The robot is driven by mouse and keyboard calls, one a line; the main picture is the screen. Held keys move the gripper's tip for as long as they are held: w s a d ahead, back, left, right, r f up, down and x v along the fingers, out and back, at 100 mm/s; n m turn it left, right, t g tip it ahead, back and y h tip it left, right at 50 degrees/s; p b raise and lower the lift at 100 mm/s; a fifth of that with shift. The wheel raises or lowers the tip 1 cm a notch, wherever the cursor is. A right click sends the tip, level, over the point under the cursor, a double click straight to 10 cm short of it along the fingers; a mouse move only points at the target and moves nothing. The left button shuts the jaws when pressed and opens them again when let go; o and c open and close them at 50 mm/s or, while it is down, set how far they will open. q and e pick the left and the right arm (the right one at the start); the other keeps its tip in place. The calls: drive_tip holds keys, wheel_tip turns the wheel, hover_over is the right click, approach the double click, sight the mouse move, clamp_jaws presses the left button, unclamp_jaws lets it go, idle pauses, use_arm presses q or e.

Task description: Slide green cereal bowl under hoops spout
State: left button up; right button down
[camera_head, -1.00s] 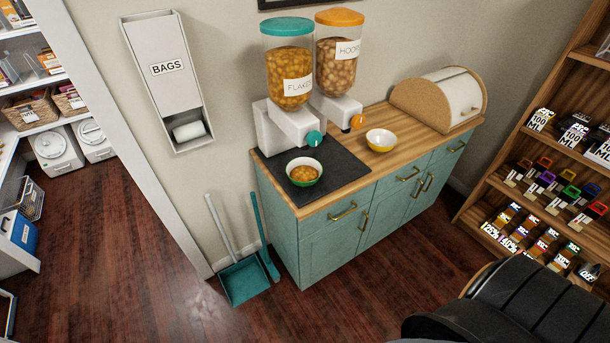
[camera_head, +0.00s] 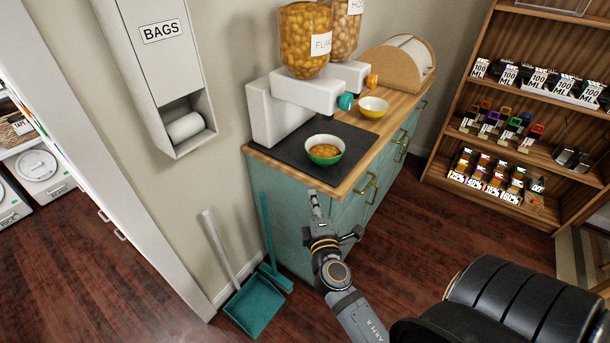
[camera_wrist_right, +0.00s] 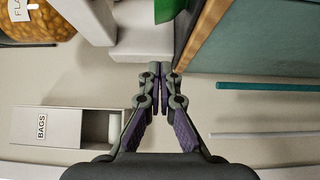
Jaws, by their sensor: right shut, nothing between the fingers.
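The green cereal bowl (camera_head: 322,159), with orange cereal in it, stands upright on a dark mat (camera_head: 288,150) in front of the flakes dispenser. Part of its green side also shows at the top of the right wrist view (camera_wrist_right: 170,8). The hoops dispenser (camera_head: 346,30) stands behind the flakes one, its top cut off by the frame. Its orange knob (camera_head: 373,81) shows; its spout outlet is hidden. My right gripper (camera_head: 314,198) is shut and empty by the counter's near edge, in front of the bowl and apart from it. My left gripper is not in view.
The flakes dispenser (camera_head: 303,40) has a teal knob (camera_head: 346,101). A yellow bowl (camera_head: 372,110) stands on the wooden counter near the orange knob. A bread box (camera_head: 385,68) is farther back. A teal dustpan (camera_head: 256,303) and broom stand left of the cabinet.

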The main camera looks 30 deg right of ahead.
drive_tip(key=w+d+p, duration=0.1)
drive_tip(key=d, duration=0.1)
drive_tip(key=p, duration=0.2)
approach(314, 159)
drive_tip(key=w+a, duration=0.2)
drive_tip(key=w, duration=0.1)
drive_tip(key=d, duration=0.1)
drive_tip(key=w+d, duration=0.1)
drive_tip(key=w+d+p, duration=0.1)
drive_tip(key=shift+w+d+r, duration=0.2)
drive_tip(key=shift+r, duration=0.05)
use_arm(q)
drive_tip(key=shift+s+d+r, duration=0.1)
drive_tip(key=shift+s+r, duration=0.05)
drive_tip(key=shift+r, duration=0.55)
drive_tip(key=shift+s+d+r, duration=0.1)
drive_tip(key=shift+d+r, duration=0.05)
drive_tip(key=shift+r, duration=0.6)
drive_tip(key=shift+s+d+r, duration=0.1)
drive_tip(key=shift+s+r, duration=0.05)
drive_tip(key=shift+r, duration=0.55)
use_arm(e)
drive_tip(key=shift+w+d+f, duration=0.1)
drive_tip(key=shift+w+d, duration=0.05)
drive_tip(key=shift+d, duration=0.35)
